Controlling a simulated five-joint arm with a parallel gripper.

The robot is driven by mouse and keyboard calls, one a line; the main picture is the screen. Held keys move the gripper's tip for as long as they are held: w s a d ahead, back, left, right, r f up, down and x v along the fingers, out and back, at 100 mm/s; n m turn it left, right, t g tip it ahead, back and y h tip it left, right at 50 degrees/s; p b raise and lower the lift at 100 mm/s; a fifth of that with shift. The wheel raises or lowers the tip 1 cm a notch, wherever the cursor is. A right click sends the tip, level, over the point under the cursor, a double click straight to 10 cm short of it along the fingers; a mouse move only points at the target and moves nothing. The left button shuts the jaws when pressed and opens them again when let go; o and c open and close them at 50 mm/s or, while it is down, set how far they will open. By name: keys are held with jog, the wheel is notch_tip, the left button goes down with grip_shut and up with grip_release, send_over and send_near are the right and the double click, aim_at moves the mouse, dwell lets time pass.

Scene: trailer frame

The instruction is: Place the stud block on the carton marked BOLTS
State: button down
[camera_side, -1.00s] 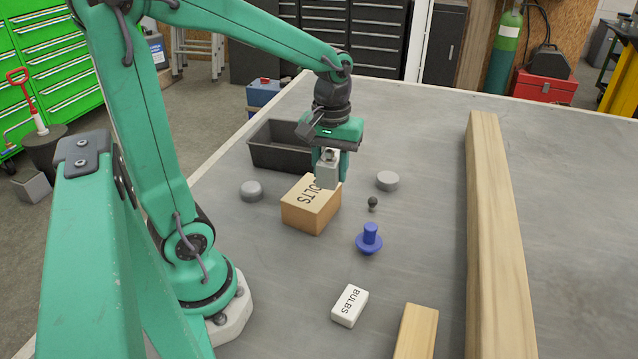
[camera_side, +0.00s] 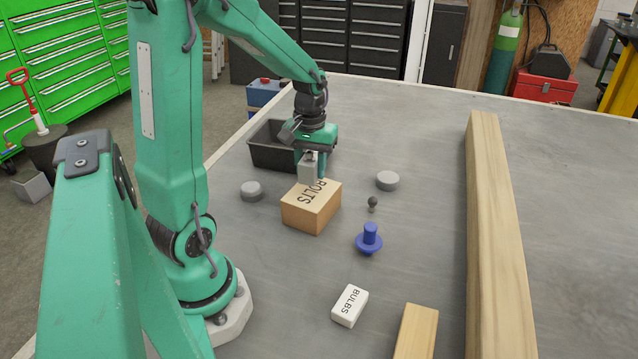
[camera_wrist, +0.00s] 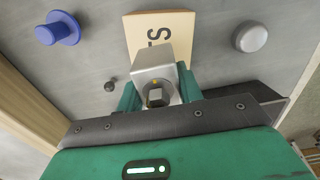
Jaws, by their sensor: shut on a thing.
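The stud block (camera_side: 308,169) is a grey metal block, held between the fingers of my gripper (camera_side: 313,162). It also shows in the wrist view (camera_wrist: 154,64), with a stud and a square face towards the camera. The carton marked BOLTS (camera_side: 309,214) is a tan box standing on the bench. The block is over the far part of the carton's top in the side view; I cannot tell whether it touches. In the wrist view the carton (camera_wrist: 159,26) lies beyond the block, which hides part of its lettering.
A dark open tray (camera_side: 268,152) stands behind the carton. Grey discs (camera_side: 251,191) (camera_side: 387,180) lie on either side. A small dark knob (camera_side: 373,203), a blue flanged peg (camera_side: 369,238) and a white BULBS box (camera_side: 350,306) are nearer. A long timber (camera_side: 495,230) lies right.

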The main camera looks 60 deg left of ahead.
aim_at(311, 179)
jog(key=shift+f, duration=1.95)
jog(key=shift+f, duration=0.15)
jog(key=c, duration=0.9)
grip_release()
notch_tip(311, 179, up, 12)
jog(key=shift+r, duration=0.15)
